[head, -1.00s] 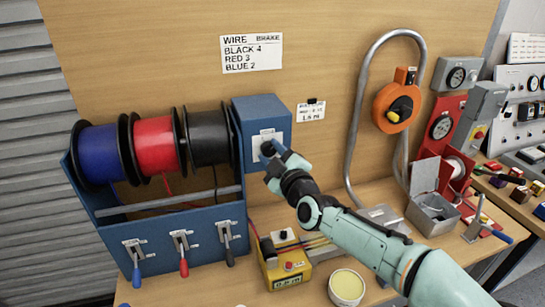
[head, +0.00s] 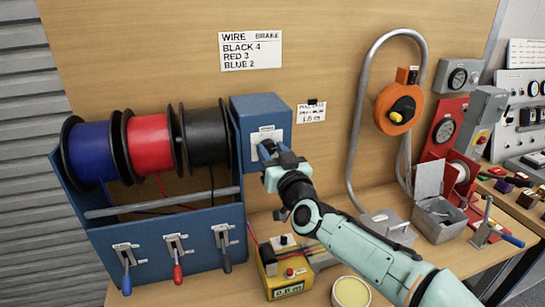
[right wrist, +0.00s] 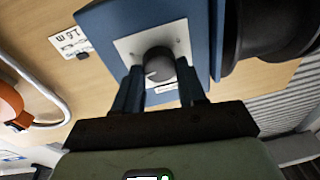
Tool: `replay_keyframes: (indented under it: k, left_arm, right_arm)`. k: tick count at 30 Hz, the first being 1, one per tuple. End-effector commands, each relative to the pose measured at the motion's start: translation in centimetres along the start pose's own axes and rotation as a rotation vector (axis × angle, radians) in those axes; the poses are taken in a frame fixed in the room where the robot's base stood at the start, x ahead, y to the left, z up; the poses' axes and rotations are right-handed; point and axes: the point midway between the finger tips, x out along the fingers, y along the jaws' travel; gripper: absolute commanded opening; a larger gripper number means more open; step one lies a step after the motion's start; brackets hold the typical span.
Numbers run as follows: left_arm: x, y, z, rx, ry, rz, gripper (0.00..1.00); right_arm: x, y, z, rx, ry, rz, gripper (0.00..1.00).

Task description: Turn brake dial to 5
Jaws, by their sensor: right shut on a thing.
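The brake dial (right wrist: 158,65) is a round black knob with a pale pointer mark. It sits on a light plate (right wrist: 180,38) on the blue box (head: 258,107) at the right end of the spool rack. My right gripper (head: 266,148) is at the dial. In the right wrist view its two fingers (right wrist: 158,85) stand on either side of the knob, shut on it. In the head view the gripper hides most of the dial. I cannot read the number that the pointer marks. My left gripper is not in view.
Blue, red and black wire spools (head: 150,143) stand left of the box, above several levers (head: 174,258). A sign (head: 250,50) reads black 4, red 3, blue 2.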

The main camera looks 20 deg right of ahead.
Motion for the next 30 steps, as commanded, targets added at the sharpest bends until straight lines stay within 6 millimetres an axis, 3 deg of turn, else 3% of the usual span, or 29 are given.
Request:
replay_keyframes:
  k: [18, 30]
  left_arm:
    - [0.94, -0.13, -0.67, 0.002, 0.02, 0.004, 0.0]
    - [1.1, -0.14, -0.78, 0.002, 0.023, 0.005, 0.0]
  right_arm:
    - [0.0, -0.09, 0.27, 0.539, 0.039, 0.055, 0.1]
    - [0.0, -0.09, 0.3, 0.713, 0.052, 0.073, 0.1]
